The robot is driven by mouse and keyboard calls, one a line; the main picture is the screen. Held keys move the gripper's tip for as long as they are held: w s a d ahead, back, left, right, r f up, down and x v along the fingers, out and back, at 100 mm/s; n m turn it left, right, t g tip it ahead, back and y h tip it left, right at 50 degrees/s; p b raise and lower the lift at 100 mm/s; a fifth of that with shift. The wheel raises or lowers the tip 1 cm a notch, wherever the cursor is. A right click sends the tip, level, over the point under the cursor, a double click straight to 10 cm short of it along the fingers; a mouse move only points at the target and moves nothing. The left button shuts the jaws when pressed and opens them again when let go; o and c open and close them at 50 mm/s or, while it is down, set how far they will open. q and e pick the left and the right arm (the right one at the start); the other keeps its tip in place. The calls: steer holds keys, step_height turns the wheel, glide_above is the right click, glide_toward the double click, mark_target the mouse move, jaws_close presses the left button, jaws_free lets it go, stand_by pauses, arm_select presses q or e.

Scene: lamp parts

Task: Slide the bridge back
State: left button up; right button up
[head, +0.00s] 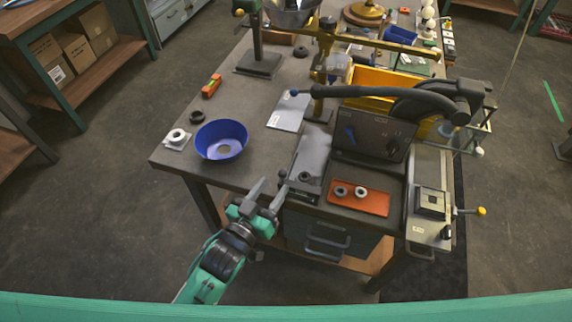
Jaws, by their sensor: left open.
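A brass beam (380,42) spans the back of the bench, on a brass upright (323,65); it looks like the bridge, though I cannot be sure. The bench press with its dark panel (372,135) and long black lever (385,92) stands in front of it and hides part of its lower structure. My left gripper (269,191) is open and empty at the bench's front edge, far from the beam. Its fingers point up toward the bench, close to a small dark knob (283,173) beside a grey slab (311,160). My right gripper is not in view.
A blue bowl (221,139) and a white pad with a ring (176,138) sit on the left of the bench (255,105). An orange tray (359,198) with two rings lies front right. A yellow bin (385,78) stands behind the lever. The bench's middle left is mostly clear.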

mark_target(285, 170)
arm_select(q)
steer(key=p+x, duration=0.1)
steer(key=x, duration=0.6)
steer(key=shift+w+d+f, duration=0.1)
steer(key=shift+w+d, duration=0.15)
steer(key=shift+w, duration=0.1)
jaws_close()
